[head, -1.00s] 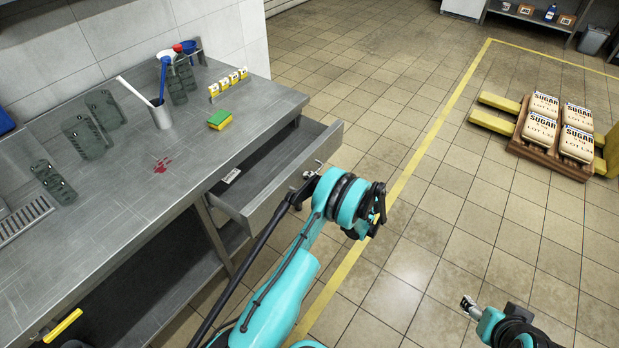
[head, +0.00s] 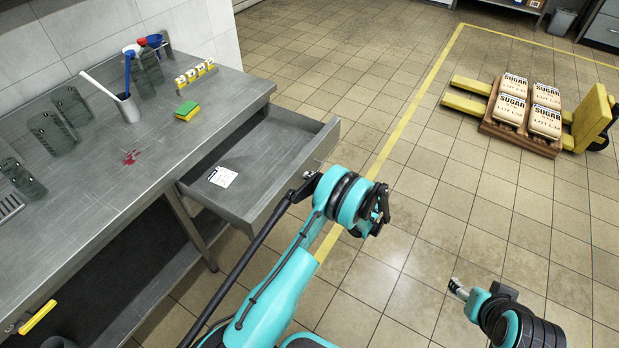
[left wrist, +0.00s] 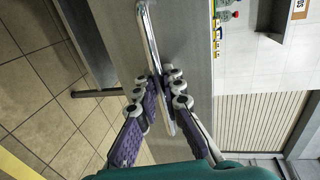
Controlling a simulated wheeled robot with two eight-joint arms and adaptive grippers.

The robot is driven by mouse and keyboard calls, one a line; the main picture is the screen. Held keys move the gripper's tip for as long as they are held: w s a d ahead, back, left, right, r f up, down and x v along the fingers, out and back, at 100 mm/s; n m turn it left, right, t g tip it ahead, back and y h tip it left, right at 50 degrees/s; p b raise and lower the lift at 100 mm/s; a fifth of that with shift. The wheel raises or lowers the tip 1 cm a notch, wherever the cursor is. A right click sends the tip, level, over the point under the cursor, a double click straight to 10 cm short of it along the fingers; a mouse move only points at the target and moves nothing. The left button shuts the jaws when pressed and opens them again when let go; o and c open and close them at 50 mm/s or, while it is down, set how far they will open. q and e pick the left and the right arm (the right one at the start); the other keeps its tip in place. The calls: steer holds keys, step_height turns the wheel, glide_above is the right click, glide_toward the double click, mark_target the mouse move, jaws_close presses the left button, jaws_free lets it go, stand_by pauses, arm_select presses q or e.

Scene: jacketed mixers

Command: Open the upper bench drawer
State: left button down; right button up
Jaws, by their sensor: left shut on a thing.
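The upper bench drawer (head: 262,158) is pulled well out from under the steel worktop, and its inside shows. A white card with dark marks (head: 222,176) lies in it. My left gripper (head: 312,178) is at the drawer's front, mostly hidden by my wrist in the head view. In the left wrist view, its fingers (left wrist: 160,88) are closed around the shiny bar handle (left wrist: 151,45) on the drawer's grey front. My right gripper (head: 458,289) is away from the bench, over the floor at lower right; its jaw opening is too small to read.
On the worktop (head: 170,140) stand a steel cup with utensils (head: 127,108), a sponge (head: 187,111), yellow-and-white tags (head: 196,73) and dark clear containers. A pallet of sugar bags (head: 520,130) sits on the right. The tiled floor between is clear.

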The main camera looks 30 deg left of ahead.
arm_select(q)
steer(key=c, duration=1.9)
jaws_free()
steer(key=shift+d, duration=0.1)
steer(key=v, duration=1.1)
steer(key=shift+d, duration=0.4)
steer(key=shift+r, duration=0.2)
steer(key=s+a+r+m+t+h, duration=0.1)
steer(key=s+a+r+h, duration=0.2)
steer(key=r, duration=0.5)
steer(key=s+a+r+m+t+h, duration=0.1)
steer(key=s+r+h, duration=0.25)
steer(key=r, duration=0.35)
steer(key=s+d+r+n+t+h, duration=0.1)
steer(key=s+d+t+h, duration=0.1)
steer(key=s, duration=0.8)
steer(key=s+d+r+n+t+h, duration=0.1)
steer(key=s+d+h, duration=0.4)
steer(key=s, duration=0.5)
steer(key=shift+d+r+n+t+h, duration=0.2)
steer(key=shift+r+n+t+h, duration=0.3)
steer(key=shift+h, duration=0.55)
